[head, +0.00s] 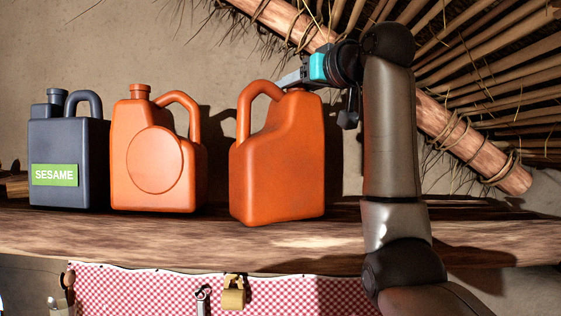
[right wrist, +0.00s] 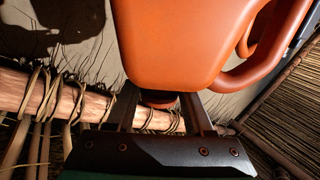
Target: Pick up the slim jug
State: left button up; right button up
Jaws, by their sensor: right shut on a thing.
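The slim jug (head: 278,165) is the plain orange one at the right of the three jugs on the wooden shelf. It stands upright, its looped handle to the left, its base at or very close to the shelf; I cannot tell a gap. My right gripper (head: 291,80) reaches in from the right at its top and is shut on its neck or cap. In the right wrist view the jug (right wrist: 185,45) shows upside down, with the gripper's fingers (right wrist: 160,100) on both sides of the cap. My left gripper is not in view.
An orange jug with a round disc (head: 155,160) stands left of the slim jug, with a gap between. A dark SESAME jug (head: 70,140) stands farther left. The wooden shelf (head: 190,240) is clear at the right. A thatch pole (head: 465,140) slopes behind my right arm.

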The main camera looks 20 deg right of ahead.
grip_shut()
jog(key=shift+r, duration=0.2)
dwell(0.3)
